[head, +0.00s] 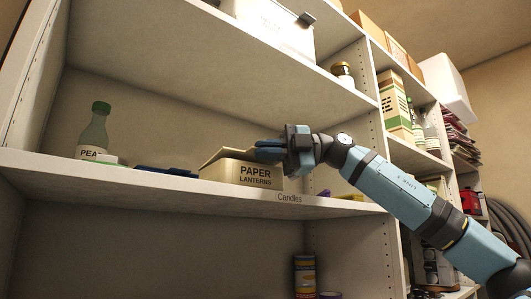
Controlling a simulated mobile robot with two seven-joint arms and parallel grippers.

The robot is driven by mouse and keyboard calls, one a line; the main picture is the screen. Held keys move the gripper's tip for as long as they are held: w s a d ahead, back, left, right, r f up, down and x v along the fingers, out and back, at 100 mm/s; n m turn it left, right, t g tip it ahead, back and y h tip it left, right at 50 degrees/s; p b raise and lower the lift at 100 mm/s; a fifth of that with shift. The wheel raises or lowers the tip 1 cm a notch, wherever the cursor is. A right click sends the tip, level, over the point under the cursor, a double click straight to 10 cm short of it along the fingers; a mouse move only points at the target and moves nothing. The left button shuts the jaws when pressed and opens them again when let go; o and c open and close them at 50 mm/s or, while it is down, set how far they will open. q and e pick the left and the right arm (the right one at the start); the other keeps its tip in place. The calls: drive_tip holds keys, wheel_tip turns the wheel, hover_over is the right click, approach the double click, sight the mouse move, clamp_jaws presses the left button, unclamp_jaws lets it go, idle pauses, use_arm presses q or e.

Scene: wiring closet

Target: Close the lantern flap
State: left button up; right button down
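Whether the fingers touch the flap or are parted is unclear. The fingers and wrist hide the right part of the box top. My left gripper is not in view.
Upright panels and the shelf above (230,60) bound the space. A white bin (268,25) stands higher up.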

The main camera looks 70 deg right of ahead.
idle(0.3)
drive_tip(key=c, duration=1.3)
unclamp_jaws()
drive_tip(key=v, duration=1.3)
drive_tip(key=shift+s+d+b, duration=0.2)
drive_tip(key=shift+s+b, duration=0.15)
